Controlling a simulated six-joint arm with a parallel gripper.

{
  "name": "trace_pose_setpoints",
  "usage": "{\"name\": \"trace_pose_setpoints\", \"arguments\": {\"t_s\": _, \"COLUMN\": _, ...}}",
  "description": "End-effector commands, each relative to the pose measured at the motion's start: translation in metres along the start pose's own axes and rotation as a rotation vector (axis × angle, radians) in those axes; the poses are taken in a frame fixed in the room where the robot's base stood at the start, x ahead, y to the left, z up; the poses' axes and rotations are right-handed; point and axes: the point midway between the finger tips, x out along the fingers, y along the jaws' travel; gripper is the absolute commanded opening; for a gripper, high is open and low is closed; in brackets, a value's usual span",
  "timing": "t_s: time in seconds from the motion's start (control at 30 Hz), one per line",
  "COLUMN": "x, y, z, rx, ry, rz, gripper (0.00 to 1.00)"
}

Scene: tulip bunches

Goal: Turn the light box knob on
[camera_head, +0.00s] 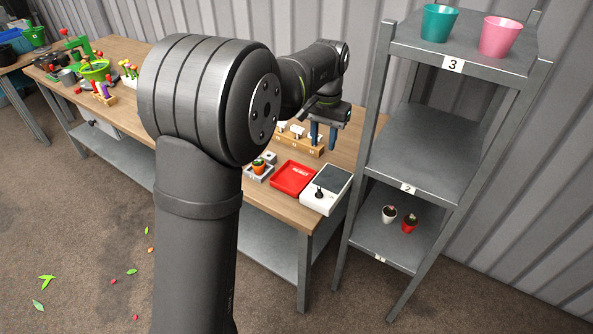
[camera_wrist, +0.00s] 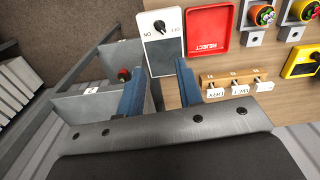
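The light box (camera_head: 338,178) is a white box with a dark panel at the front right of the wooden bench. Its black knob (camera_head: 319,192) is on the near end, and the knob (camera_wrist: 160,27) shows clearly in the wrist view between an ON and an OFF label. I cannot tell for certain which label it points to. My gripper (camera_head: 323,138) is open and empty above the bench, beyond the light box and apart from it. In the wrist view its two blue fingers (camera_wrist: 159,76) are spread, with the dark panel (camera_wrist: 165,57) seen past their tips.
A red reject tray (camera_head: 292,178) lies beside the light box. A wooden block with white tags (camera_head: 300,138) stands behind.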

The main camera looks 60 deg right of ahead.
Motion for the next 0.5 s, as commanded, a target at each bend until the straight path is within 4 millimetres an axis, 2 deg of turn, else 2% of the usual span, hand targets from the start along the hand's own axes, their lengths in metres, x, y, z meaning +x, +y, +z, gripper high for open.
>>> {"name": "trace_pose_setpoints", "arguments": {"t_s": 0.3, "x": 0.0039, "y": -0.0002, "z": -0.0013, "rx": -0.434, "ry": 0.0, "rz": 0.0, "gripper": 0.33}}
{"name": "trace_pose_setpoints", "arguments": {"t_s": 0.5, "x": 0.0102, "y": -0.0002, "z": -0.0016, "rx": -0.52, "ry": -0.001, "rz": 0.0, "gripper": 0.33}}
